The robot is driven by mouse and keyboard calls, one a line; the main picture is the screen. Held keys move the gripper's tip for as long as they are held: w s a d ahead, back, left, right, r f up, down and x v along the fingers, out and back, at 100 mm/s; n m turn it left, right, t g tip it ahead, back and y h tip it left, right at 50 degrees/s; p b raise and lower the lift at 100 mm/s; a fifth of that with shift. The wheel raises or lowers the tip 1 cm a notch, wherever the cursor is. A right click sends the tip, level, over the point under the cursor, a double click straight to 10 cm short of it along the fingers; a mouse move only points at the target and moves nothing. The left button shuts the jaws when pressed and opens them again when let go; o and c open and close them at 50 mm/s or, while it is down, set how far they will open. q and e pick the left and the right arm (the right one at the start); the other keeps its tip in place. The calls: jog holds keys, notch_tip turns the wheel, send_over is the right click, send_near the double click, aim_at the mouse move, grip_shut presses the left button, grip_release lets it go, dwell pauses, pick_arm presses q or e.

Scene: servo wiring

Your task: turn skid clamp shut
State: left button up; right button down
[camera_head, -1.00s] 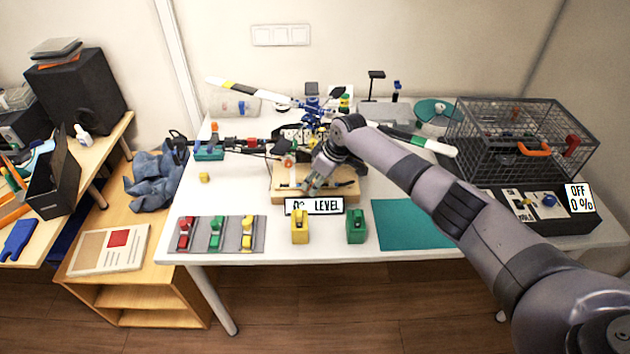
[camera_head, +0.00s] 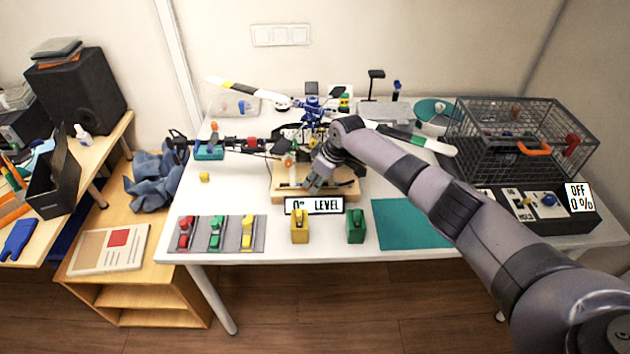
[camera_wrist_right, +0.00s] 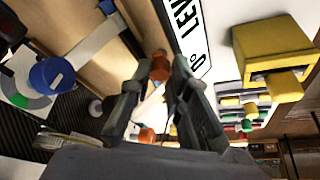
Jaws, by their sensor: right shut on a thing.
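A model helicopter (camera_head: 312,108) stands over a wooden base (camera_head: 345,193) in the middle of the white table. My right gripper (camera_head: 313,186) reaches down to the front of this base, behind the "0° LEVEL" sign. In the right wrist view, the fingers of my right gripper (camera_wrist_right: 160,98) are closed around a small part with orange ends, apparently the skid clamp (camera_wrist_right: 160,66). A pale bar shows between the fingers. The fingers hide much of the clamp, so I cannot tell how far it is turned. My left gripper is not in view.
The level sign (camera_head: 314,205) stands close to the gripper. A yellow block (camera_head: 300,226) and a green block (camera_head: 356,226) stand in front. A grey tray (camera_head: 230,246) holds coloured clips at left. A wire cage (camera_head: 520,140) stands at right. A teal mat (camera_head: 410,224) is bare.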

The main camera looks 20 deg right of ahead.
dwell(0.3)
jog(key=shift+r+m+h+p, duration=0.25)
jog(key=shift+m+p, duration=0.45)
jog(key=shift+p, duration=0.4)
jog(key=m+p, duration=0.1)
jog(key=m+h+p, duration=0.1)
jog(key=m+p, duration=0.1)
jog(key=shift+s+a+t+p, duration=0.1)
jog(key=shift+a+t+p, duration=0.15)
jog(key=shift+t+p, duration=0.1)
jog(key=m+h+p, duration=0.1)
jog(key=m, duration=0.2)
jog(key=shift+a+f+p, duration=0.1)
jog(key=shift+p, duration=0.3)
jog(key=shift+m+h, duration=0.45)
jog(key=shift+m, duration=0.45)
jog(key=shift+a+f+m+h, duration=0.15)
jog(key=shift+m+h, duration=0.25)
jog(key=shift+m, duration=0.5)
jog(key=shift+m+h+b, duration=0.4)
jog(key=shift+m+h, duration=0.3)
jog(key=shift+m, duration=1.3)
